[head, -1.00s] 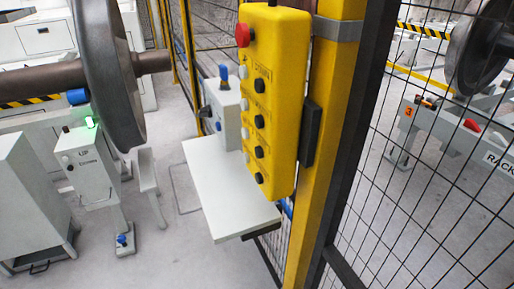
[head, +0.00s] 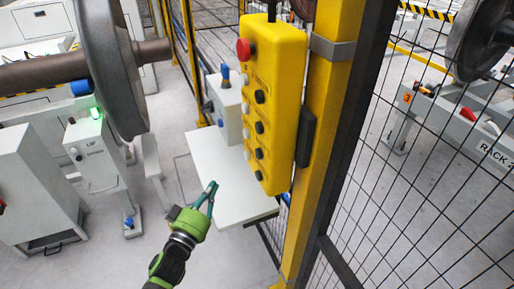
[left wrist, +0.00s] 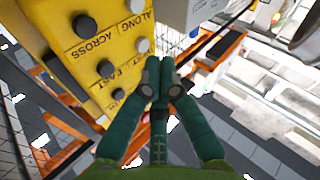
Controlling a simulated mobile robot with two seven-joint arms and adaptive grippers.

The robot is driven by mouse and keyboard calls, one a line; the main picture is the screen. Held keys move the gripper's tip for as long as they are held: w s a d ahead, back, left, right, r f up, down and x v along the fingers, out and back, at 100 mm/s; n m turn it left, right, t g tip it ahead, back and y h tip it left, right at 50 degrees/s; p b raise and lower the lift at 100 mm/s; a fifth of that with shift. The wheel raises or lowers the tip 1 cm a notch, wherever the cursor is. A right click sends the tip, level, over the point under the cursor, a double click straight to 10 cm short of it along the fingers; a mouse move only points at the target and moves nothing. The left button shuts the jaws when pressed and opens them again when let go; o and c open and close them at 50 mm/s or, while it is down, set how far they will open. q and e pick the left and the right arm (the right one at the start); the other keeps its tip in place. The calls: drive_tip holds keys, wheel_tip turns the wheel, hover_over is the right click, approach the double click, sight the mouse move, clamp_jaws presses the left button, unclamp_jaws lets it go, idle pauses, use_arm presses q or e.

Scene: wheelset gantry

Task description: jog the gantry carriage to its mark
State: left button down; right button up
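The yellow pendant (head: 272,105) hangs on a yellow fence post, with a red stop button (head: 243,49) at its upper left and a column of black and pale buttons. In the left wrist view the pendant (left wrist: 92,58) shows large at upper left, with labels reading ALONG and ACROSS. My left gripper (head: 212,190) is below and left of the pendant, over the white shelf, apart from the buttons. Its green fingers (left wrist: 160,68) are together and hold nothing. My right gripper is out of view. I cannot identify the gantry carriage or its mark.
A white shelf (head: 222,172) juts out beneath the pendant, with a grey box (head: 227,108) behind it. Wire mesh fencing fills the right side. A wheelset (head: 108,65) stands at left above a grey post box with a green light (head: 96,113).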

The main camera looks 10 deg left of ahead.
sight(259, 154)
use_arm(q)
wheel_tip(259, 154, up, 8)
drive_tip(key=t+h, duration=0.1)
drive_tip(key=shift+s+d+h, duration=0.2)
drive_tip(key=shift+d+h, duration=0.2)
drive_tip(key=w+d+b, duration=0.1)
drive_tip(key=w+d, duration=0.4)
drive_tip(key=d, duration=0.2)
drive_tip(key=shift+d, duration=0.15)
idle(1.3)
drive_tip(key=shift+w+d, duration=0.2)
drive_tip(key=shift+d, duration=0.2)
